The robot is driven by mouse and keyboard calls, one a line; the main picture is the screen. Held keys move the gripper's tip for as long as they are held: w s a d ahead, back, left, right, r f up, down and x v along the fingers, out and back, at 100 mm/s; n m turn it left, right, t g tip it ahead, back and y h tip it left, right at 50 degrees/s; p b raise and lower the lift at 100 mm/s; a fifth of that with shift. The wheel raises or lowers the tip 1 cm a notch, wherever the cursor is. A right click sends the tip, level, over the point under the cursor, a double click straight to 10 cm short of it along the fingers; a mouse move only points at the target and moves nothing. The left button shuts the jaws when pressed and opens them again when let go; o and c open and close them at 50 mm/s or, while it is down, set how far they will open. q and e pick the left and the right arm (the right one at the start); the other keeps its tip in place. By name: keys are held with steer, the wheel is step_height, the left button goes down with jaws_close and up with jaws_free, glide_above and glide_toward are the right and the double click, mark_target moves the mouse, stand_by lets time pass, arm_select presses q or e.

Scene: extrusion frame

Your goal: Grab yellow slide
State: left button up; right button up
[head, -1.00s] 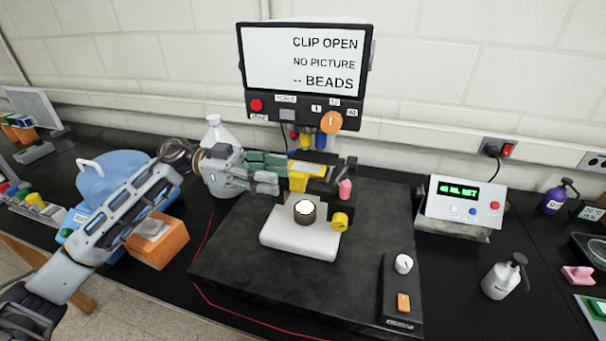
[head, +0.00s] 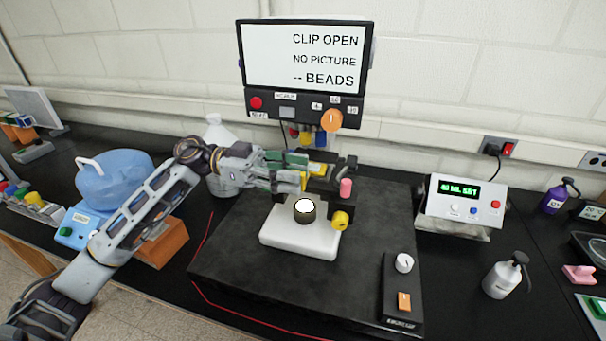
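A yellow slide (head: 318,170) shows as a small flat yellow piece on the dark stage of the bead viewer, below its screen. My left gripper (head: 298,178) reaches in from the left, with its fingertips at the left side of the yellow slide and partly covering that area. The gap between the fingers is hard to make out, so I cannot tell whether they touch the slide. My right gripper is out of view.
The stage has a white base (head: 298,240), a yellow knob (head: 340,219) and a pink knob (head: 346,188). The screen (head: 305,62) hangs above. A control box (head: 402,297) sits front right. The dark platform's front is clear.

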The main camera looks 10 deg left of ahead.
arm_select(q)
steer(key=shift+d, duration=0.65)
jaws_close()
